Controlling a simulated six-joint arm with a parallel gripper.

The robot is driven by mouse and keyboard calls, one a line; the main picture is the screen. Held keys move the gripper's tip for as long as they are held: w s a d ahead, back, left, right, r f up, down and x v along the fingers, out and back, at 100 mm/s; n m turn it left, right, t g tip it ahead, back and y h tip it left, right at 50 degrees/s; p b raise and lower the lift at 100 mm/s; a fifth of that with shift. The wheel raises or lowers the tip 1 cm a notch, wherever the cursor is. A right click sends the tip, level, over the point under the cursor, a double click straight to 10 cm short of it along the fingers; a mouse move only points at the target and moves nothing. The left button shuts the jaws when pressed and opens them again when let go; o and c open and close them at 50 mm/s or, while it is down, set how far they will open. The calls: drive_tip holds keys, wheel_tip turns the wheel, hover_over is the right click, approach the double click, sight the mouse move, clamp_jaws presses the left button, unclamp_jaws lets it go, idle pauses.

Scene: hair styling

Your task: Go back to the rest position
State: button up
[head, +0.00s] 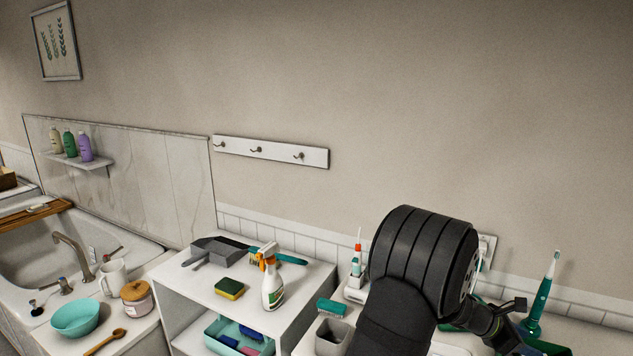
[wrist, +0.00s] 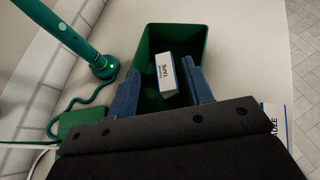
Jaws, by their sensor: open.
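My gripper (wrist: 160,66) is open in the wrist view, its two blue fingers spread apart. The fingers point over a green bin (wrist: 205,38). A small white box labelled TAPE (wrist: 168,73) lies in the bin, tilted, between the fingers as seen from the wrist; I cannot tell how far below the tips it is. In the head view my dark arm fills the lower right and the fingers cannot be made out.
A teal electric toothbrush (head: 540,296) stands upright close to the gripper, right of it in the head view. A green corded block (wrist: 85,121) lies beside the bin. Another white box (wrist: 275,118) is partly hidden at right. A spray bottle (head: 272,285) stands on the white shelf.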

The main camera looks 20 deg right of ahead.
drive_tip(key=v, duration=0.9)
drive_tip(key=x, duration=1.2)
drive_tip(key=shift+s+d+f, duration=0.1)
drive_tip(key=shift+s, duration=0.05)
drive_tip(key=shift+f, duration=0.8)
wheel_tip(320, 180, up, 6)
drive_tip(key=shift+d, duration=0.1)
drive_tip(key=s+a+r, duration=0.2)
drive_tip(key=s+r, duration=0.5)
drive_tip(key=s, duration=0.5)
drive_tip(key=s+a+f+m+g+y, duration=0.4)
drive_tip(key=s+a+m+g+y, duration=0.2)
drive_tip(key=s+a+m, duration=0.4)
drive_tip(key=w+d+f, duration=0.4)
drive_tip(key=w+f, duration=0.1)
drive_tip(key=w, duration=0.2)
drive_tip(key=shift+w+f+n+g+y, duration=0.3)
drive_tip(key=shift+f+n, duration=0.05)
drive_tip(key=shift+n, duration=0.05)
drive_tip(key=shift+o, duration=0.4)
